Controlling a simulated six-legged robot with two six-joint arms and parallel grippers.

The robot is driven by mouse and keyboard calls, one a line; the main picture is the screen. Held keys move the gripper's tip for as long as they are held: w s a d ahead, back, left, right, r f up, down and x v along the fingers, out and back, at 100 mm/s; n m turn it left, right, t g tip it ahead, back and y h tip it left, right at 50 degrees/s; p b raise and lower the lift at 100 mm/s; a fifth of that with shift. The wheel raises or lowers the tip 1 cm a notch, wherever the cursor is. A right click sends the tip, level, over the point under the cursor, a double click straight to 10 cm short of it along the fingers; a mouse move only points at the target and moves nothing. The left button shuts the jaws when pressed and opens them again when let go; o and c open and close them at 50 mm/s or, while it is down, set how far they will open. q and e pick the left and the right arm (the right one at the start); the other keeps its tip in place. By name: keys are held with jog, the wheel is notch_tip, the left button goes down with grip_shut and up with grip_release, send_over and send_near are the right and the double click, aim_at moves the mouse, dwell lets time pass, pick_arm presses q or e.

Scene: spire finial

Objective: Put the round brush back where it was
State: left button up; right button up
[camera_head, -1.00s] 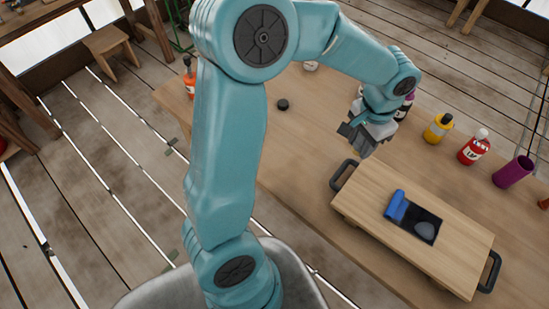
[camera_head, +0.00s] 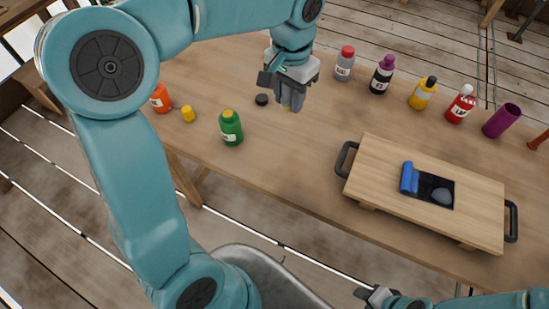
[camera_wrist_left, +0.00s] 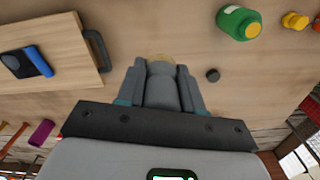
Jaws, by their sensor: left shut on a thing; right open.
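My left gripper (camera_head: 290,98) is above the table, left of the wooden board and near the small black disc. No other round brush is plain to see. My right gripper (camera_head: 375,296) is at the bottom of the head view, open, in front of the table.
The wooden board (camera_head: 385,160) with black handles carries a blue roll (camera_head: 409,178) and a grey rounded thing on a dark patch. A green bottle (camera_head: 231,128), a yellow pot (camera_head: 188,114) and a black disc (camera_head: 261,100) stand left. Several bottles line the back, beside a purple cup (camera_head: 502,121).

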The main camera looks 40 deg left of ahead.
pick_arm(q)
jog(key=shift+f, duration=0.3)
jog(key=shift+d+f+b, duration=0.1)
jog(key=shift+d+b, duration=0.1)
jog(key=shift+b, duration=0.2)
jog(key=b, duration=0.1)
send_over(288, 158)
notch_tip(288, 158, down, 14)
jog(key=shift+f, duration=2.85)
jog(key=shift+f+b, duration=0.2)
jog(key=shift+b, duration=0.25)
jog(key=o, duration=1.1)
jog(key=shift+r, duration=0.1)
